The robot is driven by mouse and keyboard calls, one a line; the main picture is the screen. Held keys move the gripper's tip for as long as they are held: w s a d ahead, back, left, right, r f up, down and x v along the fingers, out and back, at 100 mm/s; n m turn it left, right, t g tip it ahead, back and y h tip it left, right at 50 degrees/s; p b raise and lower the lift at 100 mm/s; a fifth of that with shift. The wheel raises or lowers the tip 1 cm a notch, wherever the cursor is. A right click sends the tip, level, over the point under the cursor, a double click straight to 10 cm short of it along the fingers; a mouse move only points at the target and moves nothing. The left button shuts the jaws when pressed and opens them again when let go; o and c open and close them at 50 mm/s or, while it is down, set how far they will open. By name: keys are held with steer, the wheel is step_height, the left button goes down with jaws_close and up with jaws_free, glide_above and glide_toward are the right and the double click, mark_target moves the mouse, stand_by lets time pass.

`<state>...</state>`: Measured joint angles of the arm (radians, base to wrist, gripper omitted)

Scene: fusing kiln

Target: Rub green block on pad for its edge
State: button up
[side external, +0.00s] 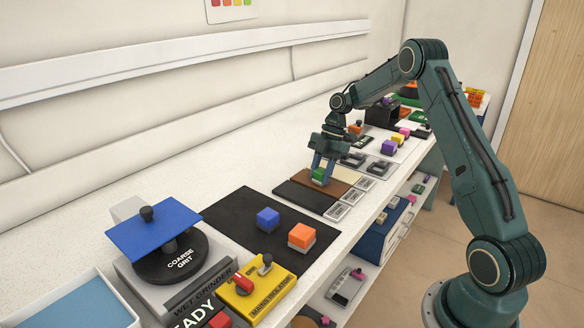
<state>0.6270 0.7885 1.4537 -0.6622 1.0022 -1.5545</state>
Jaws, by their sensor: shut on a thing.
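My gripper (322,166) is shut on the green block (319,175), pointing down. The green block is low over a row of flat pads: a dark pad (298,200), a brown pad (344,190) and a tan pad (350,173). The block appears at the brown pad. I cannot tell from this view whether its underside touches the pad. The fingers hide part of the block.
A blue block (268,219) and an orange block (302,236) sit on a black mat (237,208). The wet grinder (168,258) with a blue plate and the yellow main isolator (258,287) stand nearer. Small grey plates (338,211) line the bench front. Coloured blocks lie beyond.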

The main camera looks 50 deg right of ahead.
mark_target(329, 190)
steer(key=shift+s+f, duration=0.1)
steer(key=shift+s, duration=0.95)
steer(key=shift+s, duration=1.15)
steer(key=shift+w, duration=0.2)
steer(key=shift+w, duration=1)
steer(key=shift+w, duration=0.15)
steer(key=shift+w, duration=1)
steer(key=shift+w, duration=0.1)
steer(key=shift+w, duration=1.05)
